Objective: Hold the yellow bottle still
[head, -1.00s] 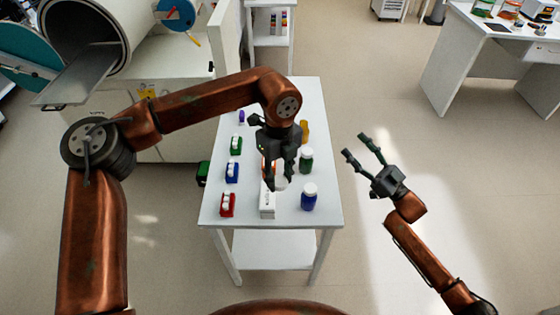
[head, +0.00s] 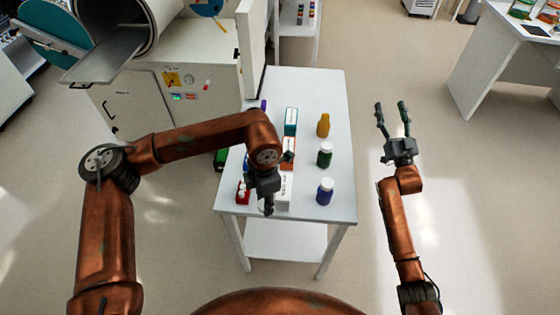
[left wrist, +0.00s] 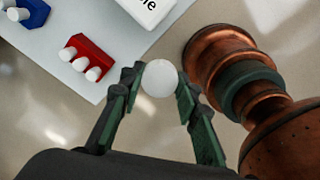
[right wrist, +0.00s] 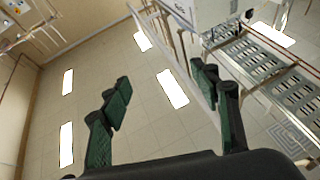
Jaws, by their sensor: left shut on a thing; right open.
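The yellow bottle (head: 323,125) stands upright at the right side of the white table, behind the green bottle (head: 325,155). Its top looks yellow and narrow, with no white cap showing. My left gripper (head: 268,209) is over the table's front edge, well away from the bottle. In the left wrist view it is shut on a white round thing (left wrist: 160,78), perhaps a cap. My right gripper (head: 391,106) is open and empty, right of the table and apart from the bottle. The right wrist view shows no bottle between its fingers (right wrist: 160,75).
A blue bottle (head: 325,191) with a white cap stands at the front right. Upright boxes, including a teal one (head: 291,121), line the table's middle. A red holder with white pieces (left wrist: 87,58) sits at front left. The floor right of the table is clear.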

